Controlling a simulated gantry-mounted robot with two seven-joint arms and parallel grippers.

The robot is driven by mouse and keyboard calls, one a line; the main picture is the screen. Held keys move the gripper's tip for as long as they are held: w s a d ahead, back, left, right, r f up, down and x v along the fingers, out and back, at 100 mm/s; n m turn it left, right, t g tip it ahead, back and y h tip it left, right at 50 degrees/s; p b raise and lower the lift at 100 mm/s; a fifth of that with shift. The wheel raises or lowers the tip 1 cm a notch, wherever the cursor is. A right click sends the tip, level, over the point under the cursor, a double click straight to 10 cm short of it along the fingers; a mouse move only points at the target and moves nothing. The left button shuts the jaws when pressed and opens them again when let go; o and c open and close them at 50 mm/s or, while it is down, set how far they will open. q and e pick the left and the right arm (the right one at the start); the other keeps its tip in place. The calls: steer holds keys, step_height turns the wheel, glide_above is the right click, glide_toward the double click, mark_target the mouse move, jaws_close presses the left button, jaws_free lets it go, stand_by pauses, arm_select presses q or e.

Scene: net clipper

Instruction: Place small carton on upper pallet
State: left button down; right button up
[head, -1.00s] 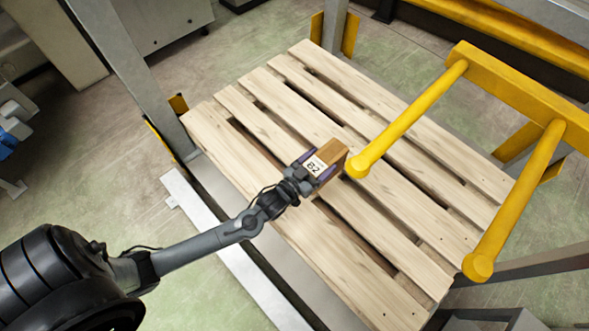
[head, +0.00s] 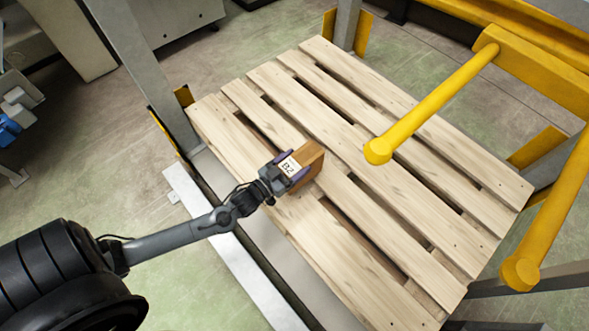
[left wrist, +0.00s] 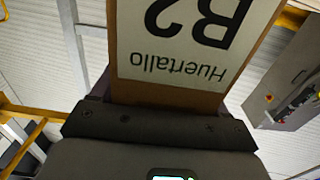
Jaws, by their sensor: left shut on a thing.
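The small carton (head: 309,158) is a brown box with a white label marked B2. My left gripper (head: 291,168) is shut on it, with purple-lined fingers on its sides. In the head view they are over the near left part of the wooden pallet (head: 370,150). I cannot tell whether the carton touches the slats. In the left wrist view the carton (left wrist: 165,95) fills the upper middle, with its label reading "B2 Huertallo" upside down. My right gripper is in neither view.
A grey post (head: 150,75) stands at the pallet's left corner, another (head: 347,25) at the back. The pallet slats around the carton are bare.

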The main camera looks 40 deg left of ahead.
arm_select(q)
step_height(320, 180, down, 2)
steer(key=shift+f+b, duration=0.2)
steer(key=shift+b, duration=0.5)
steer(key=shift+w+f, duration=0.1)
jaws_free()
steer(key=shift+f, duration=0.1)
